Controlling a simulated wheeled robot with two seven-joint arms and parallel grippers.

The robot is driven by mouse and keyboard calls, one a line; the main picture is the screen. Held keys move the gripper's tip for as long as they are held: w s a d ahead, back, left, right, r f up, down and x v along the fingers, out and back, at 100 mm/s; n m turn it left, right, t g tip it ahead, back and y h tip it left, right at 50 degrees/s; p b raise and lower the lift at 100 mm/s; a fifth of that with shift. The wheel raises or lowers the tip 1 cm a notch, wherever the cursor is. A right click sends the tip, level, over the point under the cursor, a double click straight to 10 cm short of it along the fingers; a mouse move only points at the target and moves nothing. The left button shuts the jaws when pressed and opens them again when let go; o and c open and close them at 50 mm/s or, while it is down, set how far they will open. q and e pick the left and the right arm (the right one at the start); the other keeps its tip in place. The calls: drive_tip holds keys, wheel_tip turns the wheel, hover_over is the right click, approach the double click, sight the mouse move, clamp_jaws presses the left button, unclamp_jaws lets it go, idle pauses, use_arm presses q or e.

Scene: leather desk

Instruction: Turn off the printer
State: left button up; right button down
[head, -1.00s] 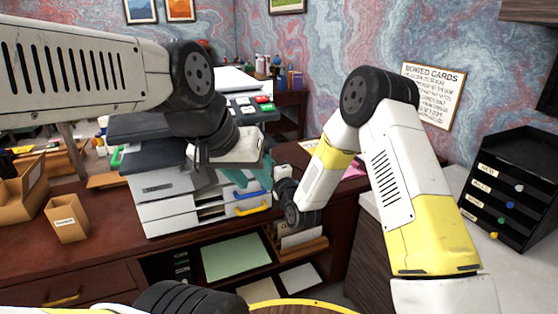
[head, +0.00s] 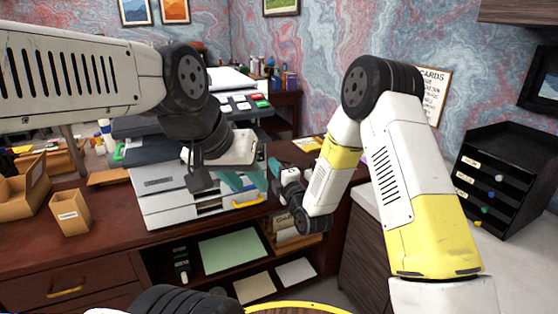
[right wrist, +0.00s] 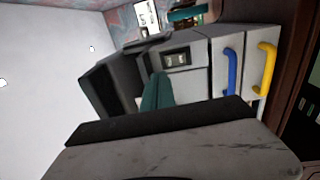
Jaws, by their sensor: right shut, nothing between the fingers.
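The printer (head: 160,185) stands on the brown desk, a light grey body with a dark top and front drawers. In the right wrist view its small front panel (right wrist: 176,59) and its blue handle (right wrist: 232,72) and yellow handle (right wrist: 264,70) show. My right gripper (head: 273,170) is in front of the printer's right side; in the right wrist view its teal fingers (right wrist: 157,92) are shut and empty, pointing toward the panel area. I cannot tell whether they touch. My left gripper (head: 236,181) is in front of the printer, partly hidden by its own wrist; its finger opening is unclear.
A cardboard box (head: 70,212) stands on the desk left of the printer. Open shelves with green and white papers (head: 235,250) lie below. A black drawer unit (head: 510,185) sits on the counter at right. The two grippers are close together.

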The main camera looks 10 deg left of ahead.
drive_tip(key=shift+r+v, duration=0.2)
drive_tip(key=shift+v, duration=0.55)
drive_tip(key=shift+r+v, duration=0.2)
drive_tip(key=shift+v, duration=0.6)
drive_tip(key=shift+r+v, duration=0.15)
drive_tip(key=shift+v, duration=0.6)
drive_tip(key=shift+d, duration=0.1)
drive_tip(key=s+d+r+m+g+h, duration=0.1)
drive_tip(key=d+r+m+g+h, duration=0.15)
drive_tip(key=d+r+m, duration=0.45)
drive_tip(key=s+d+r+m+g+h, duration=0.1)
drive_tip(key=d+r+m+h, duration=0.35)
drive_tip(key=d, duration=0.45)
drive_tip(key=s+d+r+m+g, duration=0.1)
drive_tip(key=s+d+m+g, duration=0.2)
drive_tip(key=s, duration=0.9)
drive_tip(key=s+d+r+m+g+h, duration=0.1)
drive_tip(key=s+d+m+g, duration=0.2)
drive_tip(key=s+d+m, duration=0.4)
drive_tip(key=s+m, duration=0.2)
drive_tip(key=s, duration=0.4)
drive_tip(key=shift+s+d+m+h, duration=0.25)
drive_tip(key=shift+d+m+h, duration=0.05)
drive_tip(key=shift+d+m, duration=0.05)
